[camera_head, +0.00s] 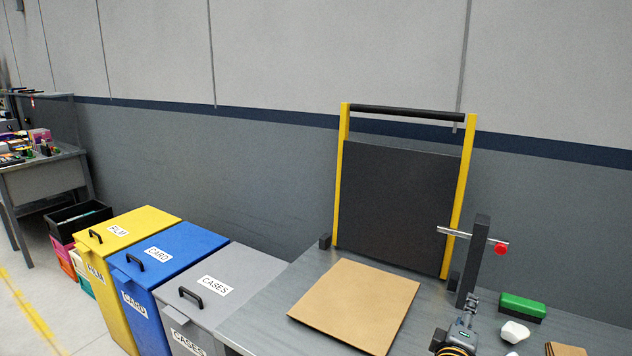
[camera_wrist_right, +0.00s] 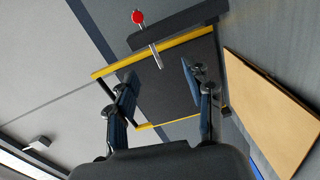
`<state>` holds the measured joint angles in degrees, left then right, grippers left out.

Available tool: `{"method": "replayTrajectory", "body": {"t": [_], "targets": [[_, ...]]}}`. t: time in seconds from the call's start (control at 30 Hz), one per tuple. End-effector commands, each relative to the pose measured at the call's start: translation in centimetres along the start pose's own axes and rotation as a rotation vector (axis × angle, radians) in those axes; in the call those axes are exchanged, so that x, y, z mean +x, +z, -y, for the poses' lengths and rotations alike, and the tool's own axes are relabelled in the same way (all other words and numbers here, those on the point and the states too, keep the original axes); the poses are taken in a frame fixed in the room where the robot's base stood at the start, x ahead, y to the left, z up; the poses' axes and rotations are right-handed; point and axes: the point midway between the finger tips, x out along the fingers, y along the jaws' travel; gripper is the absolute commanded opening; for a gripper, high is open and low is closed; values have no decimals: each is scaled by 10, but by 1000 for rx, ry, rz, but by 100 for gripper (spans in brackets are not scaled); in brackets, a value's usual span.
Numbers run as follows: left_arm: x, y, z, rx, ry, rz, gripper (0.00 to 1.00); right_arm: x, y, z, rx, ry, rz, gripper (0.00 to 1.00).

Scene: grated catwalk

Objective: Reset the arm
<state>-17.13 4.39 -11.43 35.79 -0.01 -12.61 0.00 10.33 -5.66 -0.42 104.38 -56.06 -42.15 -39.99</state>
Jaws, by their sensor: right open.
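My right gripper (camera_head: 470,308) shows at the bottom right of the head view, in front of a dark upright post (camera_head: 475,255) on the grey bench. In the right wrist view the same gripper (camera_wrist_right: 157,84) has its two blue-padded fingers spread apart with nothing between them. The post carries a metal lever with a red knob (camera_head: 501,249), which also shows at the top of the wrist view (camera_wrist_right: 138,17). My left gripper is not in view.
A flat brown cardboard sheet (camera_head: 355,303) lies on the bench (camera_head: 262,318), before a dark panel (camera_head: 398,205) in a yellow frame. A green-topped block (camera_head: 522,307) and a white lump (camera_head: 515,332) sit at right. Yellow, blue and grey lidded bins stand at left.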

Motion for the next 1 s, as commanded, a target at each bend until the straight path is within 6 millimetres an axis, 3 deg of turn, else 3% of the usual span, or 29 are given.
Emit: {"method": "replayTrajectory", "body": {"t": [0.17, 0.37, 0.47, 0.7, 1.0], "targets": [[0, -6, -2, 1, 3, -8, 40, -18, 20, 30, 103, -95, 22, 52], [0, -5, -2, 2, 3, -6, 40, -53, 48, 76, 273, -263, 67, 52], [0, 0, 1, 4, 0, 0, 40, -83, 64, 106, 376, -384, 102, 52], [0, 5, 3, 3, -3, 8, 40, -186, 95, 172, 618, -744, 228, 52], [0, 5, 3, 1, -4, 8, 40, -281, 112, 200, 735, -1035, 359, 52]]}}
